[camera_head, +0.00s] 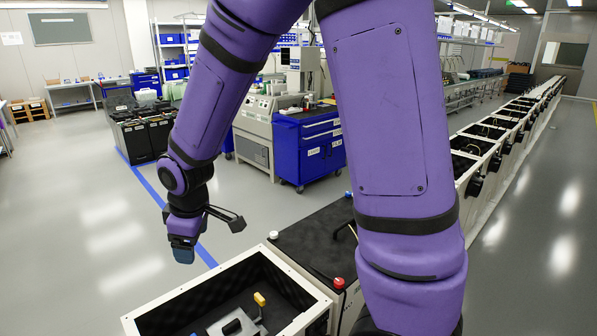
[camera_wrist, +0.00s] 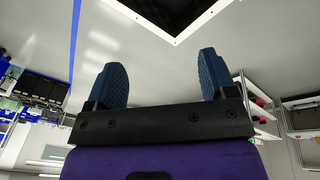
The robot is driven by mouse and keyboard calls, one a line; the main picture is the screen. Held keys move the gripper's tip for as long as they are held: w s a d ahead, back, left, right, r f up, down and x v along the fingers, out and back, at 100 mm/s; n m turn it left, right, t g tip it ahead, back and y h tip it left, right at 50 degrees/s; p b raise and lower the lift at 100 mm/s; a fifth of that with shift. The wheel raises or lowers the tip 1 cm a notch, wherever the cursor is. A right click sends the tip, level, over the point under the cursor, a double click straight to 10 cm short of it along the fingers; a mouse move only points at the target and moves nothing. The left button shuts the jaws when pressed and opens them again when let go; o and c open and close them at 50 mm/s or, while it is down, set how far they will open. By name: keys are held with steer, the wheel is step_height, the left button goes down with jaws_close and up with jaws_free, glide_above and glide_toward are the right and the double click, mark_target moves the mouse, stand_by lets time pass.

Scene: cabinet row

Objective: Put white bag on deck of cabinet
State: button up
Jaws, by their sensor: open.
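My gripper (camera_head: 182,250) hangs at the left of the open cabinet bin (camera_head: 165,312), above the floor. In the wrist view its two blue fingers (camera_wrist: 163,82) are spread apart with nothing between them. The cabinet's black deck (camera_head: 310,240) lies just behind the bin, partly hidden by my arm. Inside the bin is a grey item with a dark handle-like part (camera_head: 232,326) and a small yellow piece (camera_head: 260,299). I cannot make out a white bag in either view.
A red button (camera_head: 339,283) and a white knob (camera_head: 273,235) sit at the deck's edges. A long row of similar cabinets (camera_head: 500,130) runs back to the right. A blue tool cabinet (camera_head: 308,148) stands behind. The grey floor (camera_head: 80,230) at left is clear.

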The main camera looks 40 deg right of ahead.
steer(key=s+d+r+m+t, duration=0.1)
steer(key=s+d+r+m, duration=0.2)
steer(key=s+r, duration=0.3)
steer(key=s+d+r+m, duration=0.2)
steer(key=s+d+r, duration=0.2)
steer(key=r, duration=0.4)
steer(key=s+d+r+m, duration=0.1)
steer(key=s+r+m, duration=0.1)
steer(key=s, duration=0.3)
steer(key=s+d+r+m+t, duration=0.1)
steer(key=s+d+r+m, duration=0.1)
steer(key=s, duration=0.4)
steer(key=shift+s+d+r+t, duration=0.2)
steer(key=shift+s+r+t, duration=0.1)
steer(key=shift+r, duration=0.45)
